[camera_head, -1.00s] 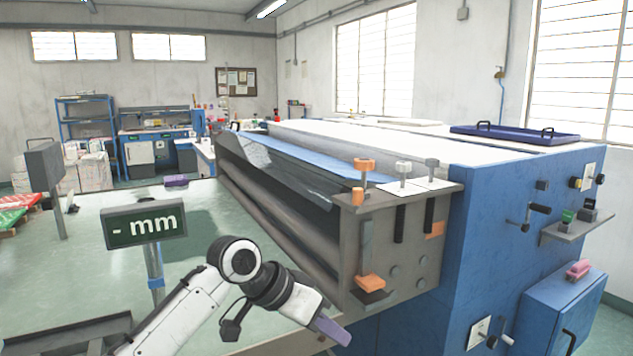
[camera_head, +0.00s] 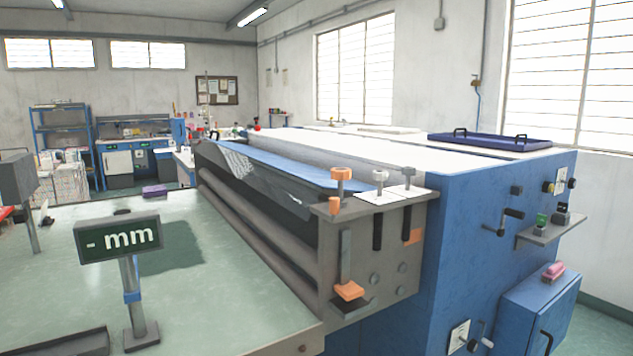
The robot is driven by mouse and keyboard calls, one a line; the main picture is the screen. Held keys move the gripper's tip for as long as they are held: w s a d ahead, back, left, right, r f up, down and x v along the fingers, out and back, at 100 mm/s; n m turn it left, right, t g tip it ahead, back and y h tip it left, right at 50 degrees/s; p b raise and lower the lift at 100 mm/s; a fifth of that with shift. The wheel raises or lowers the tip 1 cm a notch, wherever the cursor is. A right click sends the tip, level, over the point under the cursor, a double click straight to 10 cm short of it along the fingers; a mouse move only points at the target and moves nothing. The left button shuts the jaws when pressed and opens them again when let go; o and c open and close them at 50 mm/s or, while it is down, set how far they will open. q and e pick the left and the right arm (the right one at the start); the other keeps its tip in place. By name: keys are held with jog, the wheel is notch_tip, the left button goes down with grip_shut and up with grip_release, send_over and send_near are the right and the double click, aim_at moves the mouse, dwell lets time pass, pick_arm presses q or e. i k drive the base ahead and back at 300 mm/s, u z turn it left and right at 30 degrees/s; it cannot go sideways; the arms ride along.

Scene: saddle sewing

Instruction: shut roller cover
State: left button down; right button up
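The blue machine (camera_head: 470,215) stands at the right, with long dark rollers (camera_head: 255,225) along its left side, facing the green table. Above the rollers lies a long blue-topped cover (camera_head: 285,165) with a grey, partly see-through front flap (camera_head: 270,188). The flap slants down and leaves the dark gap and rollers below it visible. I cannot tell for certain whether this cover is fully down. Neither of my grippers is in view.
A display post reading "- mm" (camera_head: 118,240) stands on the green table (camera_head: 190,290). A grey end plate with orange knobs (camera_head: 365,265) closes the near end of the rollers. A blue tray (camera_head: 490,141) lies on the machine top. A crank (camera_head: 505,220) juts out at the right.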

aim_at(319, 177)
jog(key=z, duration=1.35)
jog(key=i, duration=1.6)
jog(key=u, duration=2.45)
jog(key=i, duration=1)
jog(key=u, duration=0.05)
